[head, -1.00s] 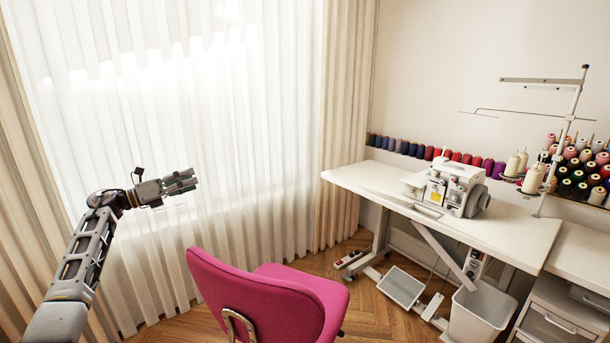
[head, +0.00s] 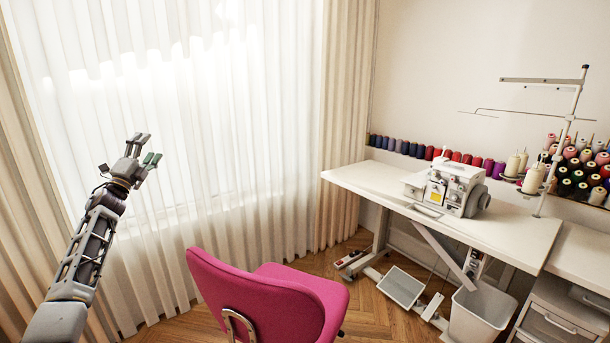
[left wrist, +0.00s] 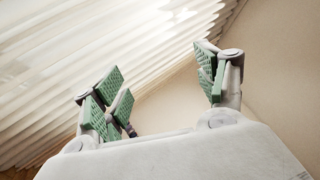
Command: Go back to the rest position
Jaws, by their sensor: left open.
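My left gripper (head: 145,147) is raised at the left of the head view, in front of the white curtain. Its fingers point up and slightly right, and nothing is between them. In the left wrist view the green-padded fingers of the left gripper (left wrist: 168,92) stand wide apart and empty, with curtain and plain wall behind. My right gripper is in neither view.
A pink chair (head: 255,297) stands at the front middle. A white table (head: 500,233) with a sewing machine (head: 452,187) and a thread stand (head: 560,150) is at the right. A white bin (head: 480,313) is below it. White curtains (head: 215,100) hang behind my left arm.

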